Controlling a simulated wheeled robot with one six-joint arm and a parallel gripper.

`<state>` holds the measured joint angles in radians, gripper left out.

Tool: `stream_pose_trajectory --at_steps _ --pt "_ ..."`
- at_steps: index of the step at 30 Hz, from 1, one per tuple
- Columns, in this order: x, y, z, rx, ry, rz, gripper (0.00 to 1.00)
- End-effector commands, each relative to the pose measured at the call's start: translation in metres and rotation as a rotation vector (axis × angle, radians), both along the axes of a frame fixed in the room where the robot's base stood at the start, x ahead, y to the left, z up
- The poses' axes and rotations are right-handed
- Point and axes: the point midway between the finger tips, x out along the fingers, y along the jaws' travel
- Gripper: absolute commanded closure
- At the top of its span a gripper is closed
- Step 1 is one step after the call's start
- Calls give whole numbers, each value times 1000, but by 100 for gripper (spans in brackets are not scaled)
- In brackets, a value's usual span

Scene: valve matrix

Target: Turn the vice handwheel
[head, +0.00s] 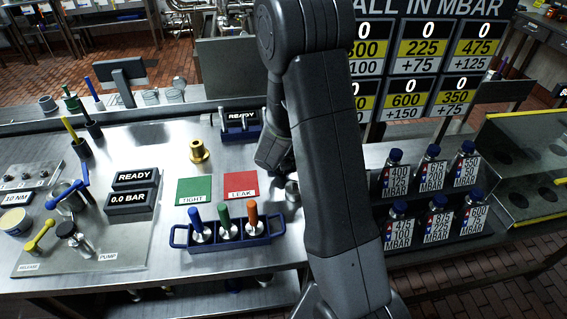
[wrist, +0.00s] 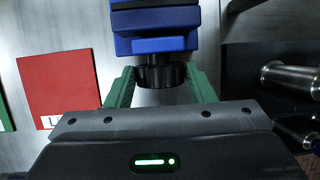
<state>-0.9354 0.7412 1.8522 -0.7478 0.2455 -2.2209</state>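The vice handwheel (wrist: 161,72) is a dark ribbed knob at the near end of the blue vice (wrist: 155,28) in the wrist view. My gripper (wrist: 162,76) has its two green fingers on either side of the handwheel. Their tips lie against its left and right edges, with no clear gap. In the head view my gripper is low over the bench, largely hidden by my arm.
A red LEAK card (head: 241,185) and green TIGHT card (head: 194,190) lie on the bench. A blue rack (head: 228,237) of colored-handled tools stands in front. Several blue-capped labeled bottles (head: 432,178) stand at right. Metal cylinders (wrist: 290,77) are right of the gripper.

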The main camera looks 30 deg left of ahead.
Motion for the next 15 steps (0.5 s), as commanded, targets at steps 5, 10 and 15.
stream_pose_trajectory --at_steps 5,10,15 --pt "0 0 0 0 0 0 32" --pt "0 0 0 0 0 1 32" --pt "-3 -1 13 1 -2 1 32"
